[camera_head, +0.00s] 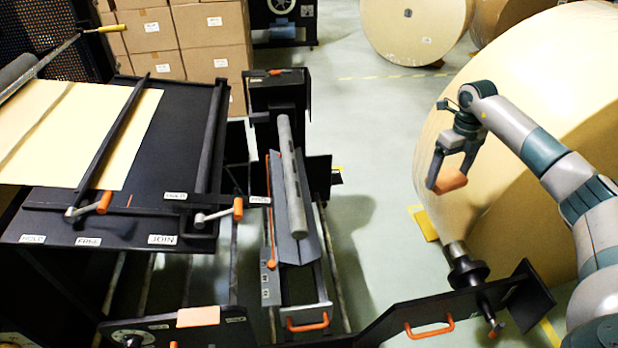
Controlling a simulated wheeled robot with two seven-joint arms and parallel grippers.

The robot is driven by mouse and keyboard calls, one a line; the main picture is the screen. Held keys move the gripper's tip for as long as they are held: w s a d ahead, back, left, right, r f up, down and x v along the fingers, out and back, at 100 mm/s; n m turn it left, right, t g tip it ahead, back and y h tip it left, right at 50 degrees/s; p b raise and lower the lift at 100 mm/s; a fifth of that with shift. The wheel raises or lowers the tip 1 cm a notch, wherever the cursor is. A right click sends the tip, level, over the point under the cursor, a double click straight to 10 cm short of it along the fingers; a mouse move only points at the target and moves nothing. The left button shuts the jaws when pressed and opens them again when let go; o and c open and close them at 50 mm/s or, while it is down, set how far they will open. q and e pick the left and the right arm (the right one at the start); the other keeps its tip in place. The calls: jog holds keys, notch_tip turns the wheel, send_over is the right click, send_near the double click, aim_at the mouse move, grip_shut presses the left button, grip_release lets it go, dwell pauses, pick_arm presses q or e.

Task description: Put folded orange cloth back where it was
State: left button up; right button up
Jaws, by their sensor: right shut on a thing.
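My right gripper (451,176) is shut on the folded orange cloth (454,181). The cloth is a small orange block between the fingertips, held in the air in front of the big kraft roll at the right. The fingers hide part of it. A flat pale orange piece (198,316) lies on the top edge of the black front panel at the bottom left; I cannot tell what it is. My left gripper is not in view.
The big kraft roll (540,150) stands behind my right arm. Below the gripper are a shaft end (459,256) and a black arm with an orange handle (430,328). A grey bar (290,175) lies in a cradle at centre. The black table (165,150) carries brown paper.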

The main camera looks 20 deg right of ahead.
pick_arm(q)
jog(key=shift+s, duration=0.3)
